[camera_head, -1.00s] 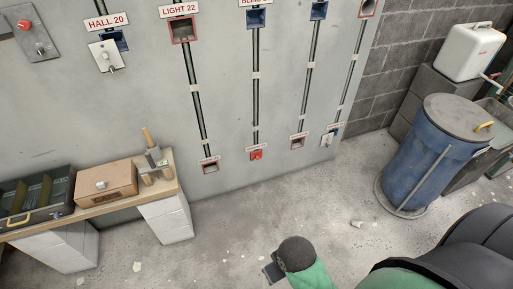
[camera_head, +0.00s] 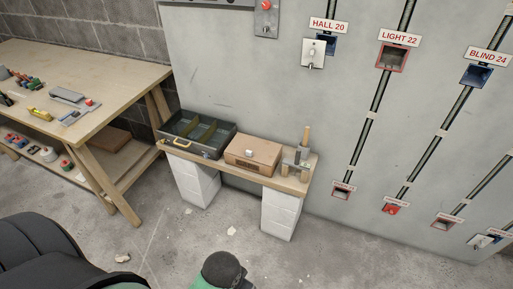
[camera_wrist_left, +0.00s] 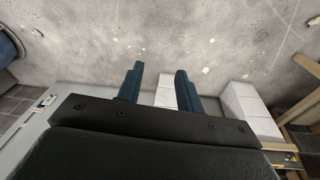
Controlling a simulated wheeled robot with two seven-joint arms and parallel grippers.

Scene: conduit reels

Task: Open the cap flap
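I cannot make out for sure which part is the cap flap. Labelled wall boxes show in the head view: HALL 20 (camera_head: 329,44) with a light cover plate (camera_head: 313,54) hanging beside it, red-framed LIGHT 22 (camera_head: 391,56), and blue BLIND 24 (camera_head: 476,75). Smaller boxes sit lower on the wall, one of them with a red front (camera_head: 390,209). My left gripper (camera_wrist_left: 159,72) is open and empty in the left wrist view, above the concrete floor and apart from the wall boxes. My right gripper is not in view.
A low bench (camera_head: 288,183) on white blocks holds a dark open toolbox (camera_head: 222,145), a brown box (camera_head: 253,153) and tools. A wooden workbench (camera_head: 105,75) stands at left with tools and a lower shelf. Open concrete floor lies in front.

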